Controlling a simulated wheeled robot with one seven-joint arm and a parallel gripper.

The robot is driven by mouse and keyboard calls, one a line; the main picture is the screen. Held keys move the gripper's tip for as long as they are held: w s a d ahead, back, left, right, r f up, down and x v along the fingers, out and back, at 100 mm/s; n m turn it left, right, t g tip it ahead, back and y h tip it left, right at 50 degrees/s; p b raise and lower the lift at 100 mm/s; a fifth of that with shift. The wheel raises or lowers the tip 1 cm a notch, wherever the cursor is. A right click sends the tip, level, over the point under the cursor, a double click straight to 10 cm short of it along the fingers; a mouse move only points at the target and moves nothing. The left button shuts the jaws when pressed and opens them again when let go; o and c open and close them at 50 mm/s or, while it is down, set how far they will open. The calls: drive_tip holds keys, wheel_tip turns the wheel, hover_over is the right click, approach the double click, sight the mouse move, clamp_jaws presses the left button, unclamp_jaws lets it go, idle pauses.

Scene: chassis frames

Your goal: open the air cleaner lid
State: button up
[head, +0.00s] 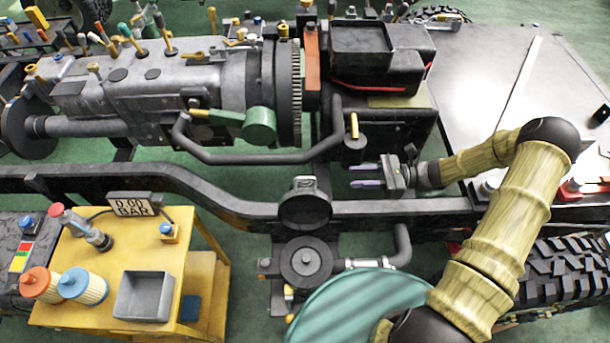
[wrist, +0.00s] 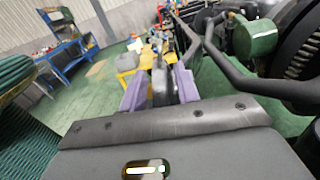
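A round black housing (head: 306,262) with a flat top and a central knob sits below the chassis rail in the head view, with a pipe to its right. Just above it is a round, dark, cup-like part (head: 305,207) with a small grey latch at its top. I cannot tell for sure which of the two bears the air cleaner lid. My gripper (head: 366,175) is to the upper right of both, apart from them, its purple fingers pointing left. In the wrist view my gripper (wrist: 160,90) is open; a dark part shows between the fingers, seemingly beyond them.
A black bent pipe (head: 260,157) and the engine block (head: 190,90) lie left of and above my gripper. The chassis rail (head: 400,208) runs below it. A yellow cart (head: 205,275) with two filters (head: 82,287) and a grey tray (head: 145,297) stands lower left.

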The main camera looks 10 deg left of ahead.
sight(305, 178)
drive_tip(key=p+x, duration=0.3)
drive_tip(key=x, duration=1.1)
drive_tip(key=shift+s+a, duration=0.2)
drive_tip(key=shift+a, duration=0.05)
clamp_jaws()
